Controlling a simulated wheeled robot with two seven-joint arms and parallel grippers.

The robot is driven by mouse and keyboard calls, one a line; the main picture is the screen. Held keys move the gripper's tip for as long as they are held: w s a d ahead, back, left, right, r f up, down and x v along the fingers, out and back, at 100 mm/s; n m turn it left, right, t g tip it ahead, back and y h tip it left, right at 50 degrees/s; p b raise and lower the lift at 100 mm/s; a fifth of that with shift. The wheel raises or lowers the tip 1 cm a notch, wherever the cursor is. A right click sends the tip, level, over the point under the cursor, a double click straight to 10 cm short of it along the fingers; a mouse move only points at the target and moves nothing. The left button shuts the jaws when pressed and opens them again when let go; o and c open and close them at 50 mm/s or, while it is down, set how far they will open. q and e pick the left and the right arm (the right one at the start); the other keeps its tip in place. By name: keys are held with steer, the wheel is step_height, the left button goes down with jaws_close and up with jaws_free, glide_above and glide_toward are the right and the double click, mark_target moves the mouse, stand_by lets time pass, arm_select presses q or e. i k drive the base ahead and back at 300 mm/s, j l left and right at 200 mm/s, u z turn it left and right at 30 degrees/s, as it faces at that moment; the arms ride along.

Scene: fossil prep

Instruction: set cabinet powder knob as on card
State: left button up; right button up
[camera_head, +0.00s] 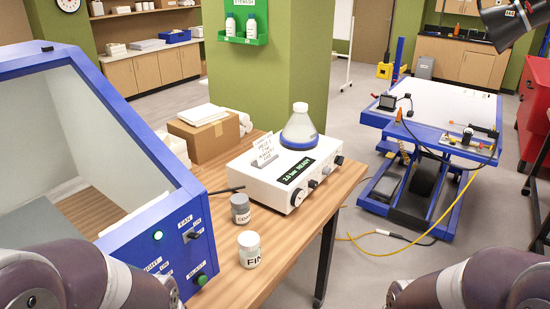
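A blue cabinet (120,105) with a clear window stands on the wooden table at the left. Its front panel has a FAN switch (193,234), a lit green lamp (157,236) and a green button (201,280). To its right is a white control box (250,182) with a display (300,171) reading "2.0 bar READY". Dark knobs (297,196) sit on its front face; their labels and settings are too small to read. A white card (265,149) stands on top; its small text is not legible. Both my forearms show at the bottom corners; neither gripper is in view.
A cardboard box (211,137) is behind. A blue-framed lift table (440,105) stands at right, with a yellow hose on the floor.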

mark_target(328, 171)
steer(key=i+l+u, duration=0.15)
steer(key=i+l, duration=1.8)
steer(key=l, duration=0.15)
